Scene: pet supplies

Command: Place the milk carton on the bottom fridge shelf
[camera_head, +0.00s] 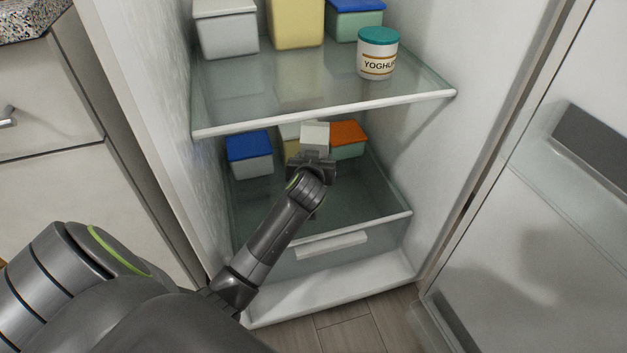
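A pale, blocky white carton (315,134), which looks like the milk carton, is inside the fridge at the lower level, below the glass shelf. My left gripper (312,163) reaches in from the front and is right up against the near side of the carton. The gripper's body hides its fingertips and the carton's lower part. I cannot tell whether the fingers are closed on the carton or whether it rests on the surface below. The bottom level (345,205) is a clear bin-like compartment with a white handle. My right gripper is not in view.
A blue-lidded box (250,165), a yellowish container (290,145) and an orange-lidded box (348,150) stand around the carton. The glass shelf (300,100) above holds a yoghurt tub (377,62) and several containers. The front of the lower compartment is clear. The open door (560,220) is at right.

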